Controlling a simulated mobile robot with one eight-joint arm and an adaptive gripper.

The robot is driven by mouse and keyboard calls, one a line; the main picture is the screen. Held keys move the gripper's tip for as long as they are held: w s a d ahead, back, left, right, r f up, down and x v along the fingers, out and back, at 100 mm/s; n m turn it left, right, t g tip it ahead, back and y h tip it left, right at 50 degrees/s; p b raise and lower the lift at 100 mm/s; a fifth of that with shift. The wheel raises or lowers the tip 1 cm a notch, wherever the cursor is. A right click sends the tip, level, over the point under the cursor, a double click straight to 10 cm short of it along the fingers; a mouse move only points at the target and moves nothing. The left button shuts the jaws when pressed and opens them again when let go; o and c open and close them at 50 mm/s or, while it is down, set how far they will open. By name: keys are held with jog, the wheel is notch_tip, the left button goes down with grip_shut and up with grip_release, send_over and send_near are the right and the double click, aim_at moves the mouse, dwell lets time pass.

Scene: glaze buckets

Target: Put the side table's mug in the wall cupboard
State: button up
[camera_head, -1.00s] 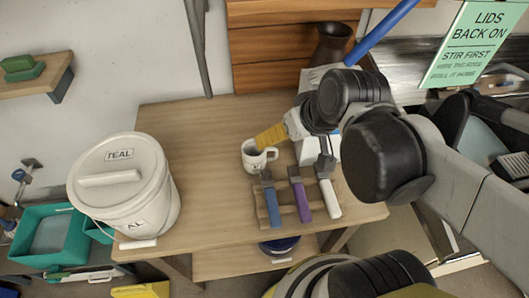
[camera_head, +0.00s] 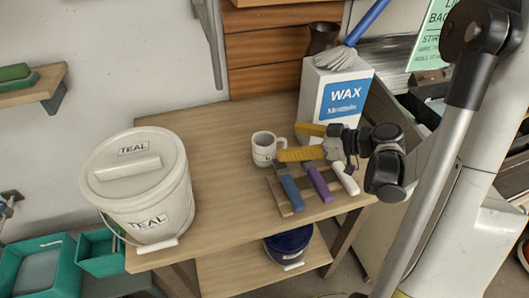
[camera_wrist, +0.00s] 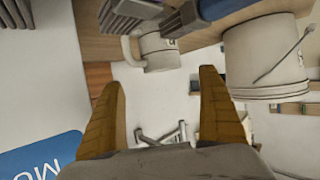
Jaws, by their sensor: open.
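A white mug (camera_head: 263,149) with dark marks stands upright on the wooden side table (camera_head: 215,130), its handle towards the right. My gripper (camera_head: 290,142) has two yellow fingers spread open and empty, just right of the mug and level with its handle side. In the wrist view the mug (camera_wrist: 158,52) appears upside down, beyond and between the open fingertips (camera_wrist: 160,80), apart from them. I cannot make out the wall cupboard in these views.
A lidded TEAL bucket (camera_head: 140,190) stands at the table's left. A WAX box (camera_head: 335,95) stands close behind my gripper. A rack with blue, purple and white handled tools (camera_head: 316,184) lies in front. The tabletop between bucket and mug is clear.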

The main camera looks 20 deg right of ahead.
aim_at(255, 140)
jog(key=b+x, duration=0.3)
jog(key=x, duration=0.4)
jog(key=shift+w+a+f, duration=0.1)
jog(key=shift+a+f, duration=0.15)
jog(key=shift+a, duration=0.15)
jog(key=shift+w+a, duration=0.15)
jog(key=shift+w, duration=0.05)
jog(key=c, duration=1.5)
jog(key=shift+r, duration=0.1)
